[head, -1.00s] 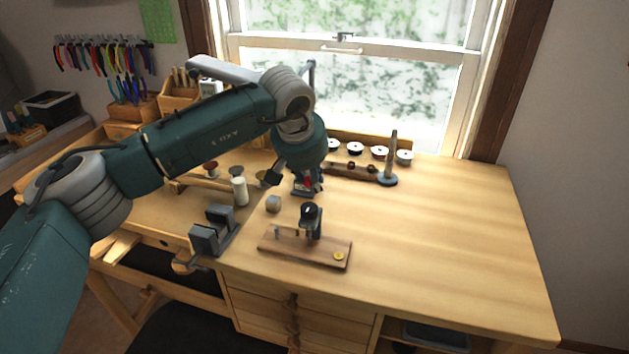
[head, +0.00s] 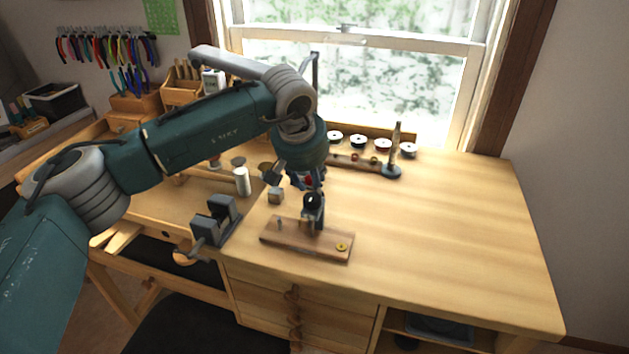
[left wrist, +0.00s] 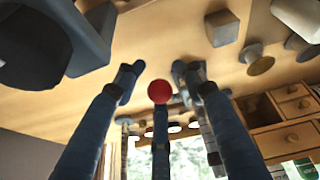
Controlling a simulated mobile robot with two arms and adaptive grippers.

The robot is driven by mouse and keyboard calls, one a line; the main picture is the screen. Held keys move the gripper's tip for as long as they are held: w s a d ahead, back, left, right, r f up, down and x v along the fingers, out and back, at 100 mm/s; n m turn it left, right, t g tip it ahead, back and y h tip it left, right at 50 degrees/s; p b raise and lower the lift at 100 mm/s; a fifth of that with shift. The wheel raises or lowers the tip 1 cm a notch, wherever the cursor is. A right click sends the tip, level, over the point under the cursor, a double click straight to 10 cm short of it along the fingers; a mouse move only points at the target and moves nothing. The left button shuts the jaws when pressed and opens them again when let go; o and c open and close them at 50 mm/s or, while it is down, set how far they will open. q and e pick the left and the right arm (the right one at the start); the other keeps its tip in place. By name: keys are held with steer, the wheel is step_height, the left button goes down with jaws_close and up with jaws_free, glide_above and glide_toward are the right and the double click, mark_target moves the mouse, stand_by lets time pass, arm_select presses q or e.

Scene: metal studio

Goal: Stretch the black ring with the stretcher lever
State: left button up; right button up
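The stretcher (head: 314,215) stands upright on a wooden board (head: 285,238), with a dark round part at its top that may be the black ring (head: 313,199). A large dark shape, probably the stretcher top (left wrist: 35,50), fills the upper left of the left wrist view. The lever's red knob (head: 308,181) is just behind the stretcher. In the left wrist view the red knob (left wrist: 159,92) appears between my open left gripper's fingers (left wrist: 158,80), with a gap on both sides. My left gripper also shows in the head view (head: 306,178), partly hidden by my arm. My right gripper is out of view.
A grey vise (head: 215,222) stands left of the board. A small grey block (head: 276,196) and a white cylinder (head: 242,181) are close to my left gripper. A yellow disc (head: 341,246) lies on the board. The bench's right side is clear.

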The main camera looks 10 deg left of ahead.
arm_select(q)
steer(key=shift+w+a+r, duration=0.2)
steer(key=shift+w, duration=0.1)
steer(key=shift+r, duration=0.45)
steer(key=d+v, duration=0.1)
steer(key=v, duration=1)
steer(key=shift+s+a, duration=0.3)
steer(key=shift+s, duration=0.1)
steer(key=shift+f, duration=0.1)
